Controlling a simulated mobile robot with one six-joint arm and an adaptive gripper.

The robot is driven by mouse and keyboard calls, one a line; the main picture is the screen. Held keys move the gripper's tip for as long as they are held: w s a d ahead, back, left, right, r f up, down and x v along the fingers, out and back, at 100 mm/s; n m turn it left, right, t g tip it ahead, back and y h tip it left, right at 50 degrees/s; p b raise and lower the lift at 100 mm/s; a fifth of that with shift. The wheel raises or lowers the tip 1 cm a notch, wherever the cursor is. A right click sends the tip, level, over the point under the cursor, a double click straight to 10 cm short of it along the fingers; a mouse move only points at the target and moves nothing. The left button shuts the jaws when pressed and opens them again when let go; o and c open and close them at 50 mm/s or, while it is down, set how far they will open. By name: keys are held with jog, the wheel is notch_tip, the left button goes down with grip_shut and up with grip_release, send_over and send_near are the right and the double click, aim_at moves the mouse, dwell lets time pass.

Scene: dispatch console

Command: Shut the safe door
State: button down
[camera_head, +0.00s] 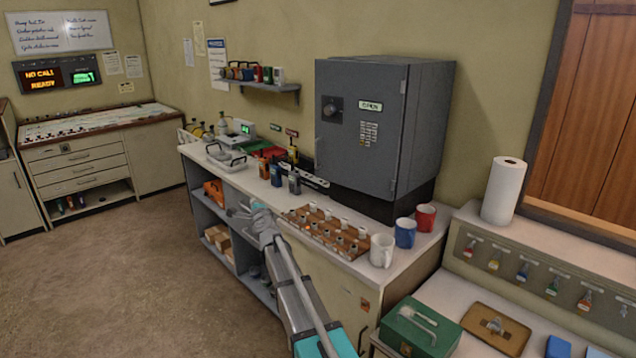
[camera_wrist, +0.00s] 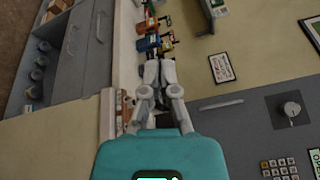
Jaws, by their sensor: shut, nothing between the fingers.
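The grey safe (camera_head: 425,125) stands on a dark base on the counter by the back wall. Its door (camera_head: 345,165) faces the room, with a round dial, a sign reading OPEN and a keypad; hinges show along its right edge. I cannot tell whether a gap stands at the door's left edge. In the wrist view the door (camera_wrist: 240,140) fills the lower right, turned sideways, with a pale bar handle (camera_wrist: 220,104) along its edge. My gripper (camera_head: 240,209) is shut and empty, in front of the counter's edge, left of the safe and apart from it; its fingers (camera_wrist: 152,72) are together.
A cardboard tray (camera_head: 325,238) of small items lies in front of the safe, with white, blue and red mugs (camera_head: 405,232) to its right. Radios and coloured bins (camera_head: 270,165) crowd the counter left of the safe. Open floor (camera_head: 150,270) lies to the left.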

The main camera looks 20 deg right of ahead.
aim_at(324, 176)
jog(key=w+d+f+m+g+h+b, duration=0.1)
jog(key=w+d+m+g+h, duration=0.2)
jog(key=d+m+h, duration=0.4)
jog(key=w+d+f+m+g+h+b, duration=0.1)
jog(key=w+d+m+g+h, duration=0.2)
jog(key=d+m+g+h, duration=0.3)
jog(key=shift+w+d+m+h, duration=0.15)
jog(key=shift+d+m+h, duration=1.75)
jog(key=shift+m, duration=4.9)
jog(key=shift+d+y, duration=0.7)
jog(key=shift+d, duration=0.05)
jog(key=x, duration=1.4)
jog(key=x, duration=0.4)
jog(key=shift+w+d, duration=0.15)
jog(key=shift+d, duration=0.25)
jog(key=shift+d+r, duration=0.1)
jog(key=shift+d, duration=0.25)
